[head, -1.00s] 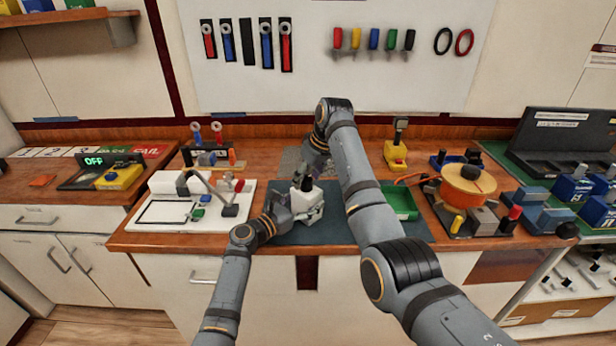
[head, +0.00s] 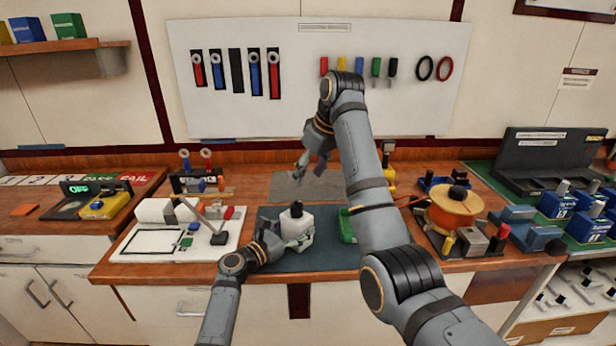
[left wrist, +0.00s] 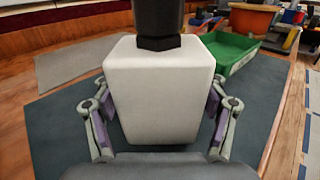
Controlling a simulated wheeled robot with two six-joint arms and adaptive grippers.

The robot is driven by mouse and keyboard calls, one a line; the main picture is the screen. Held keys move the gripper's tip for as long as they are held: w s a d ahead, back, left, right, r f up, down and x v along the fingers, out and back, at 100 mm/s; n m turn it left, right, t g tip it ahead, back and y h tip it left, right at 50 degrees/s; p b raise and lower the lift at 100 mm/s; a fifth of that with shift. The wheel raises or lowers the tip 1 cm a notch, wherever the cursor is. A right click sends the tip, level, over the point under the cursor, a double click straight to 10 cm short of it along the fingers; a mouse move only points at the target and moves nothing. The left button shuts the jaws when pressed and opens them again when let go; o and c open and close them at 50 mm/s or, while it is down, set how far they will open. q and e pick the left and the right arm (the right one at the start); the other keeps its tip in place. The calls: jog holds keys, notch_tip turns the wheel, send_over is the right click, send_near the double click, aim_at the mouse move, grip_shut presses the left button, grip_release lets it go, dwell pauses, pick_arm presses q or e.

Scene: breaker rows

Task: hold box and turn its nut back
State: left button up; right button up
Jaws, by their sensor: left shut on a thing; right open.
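The white box (head: 297,229) stands on the dark mat (head: 335,256) at the front middle of the bench. A black nut or cap (head: 296,209) sits on its top; the box also shows large in the left wrist view (left wrist: 160,95), with the black nut (left wrist: 158,42) above it. My left gripper (head: 280,238) is shut on the box, one finger on each side of it. My right gripper (head: 310,165) is open and empty, above and behind the box, apart from it. Whether the nut sits tight on the box cannot be told.
A green tray (left wrist: 232,50) lies to the right of the box, partly behind my right arm in the head view. A white board with small parts (head: 165,240) stands to the left. An orange spool device (head: 455,210) stands to the right. A grey mat (head: 285,187) lies behind.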

dwell(0.3)
pick_arm(q)
jog(key=o, duration=1.7)
jog(key=shift+c, duration=0.2)
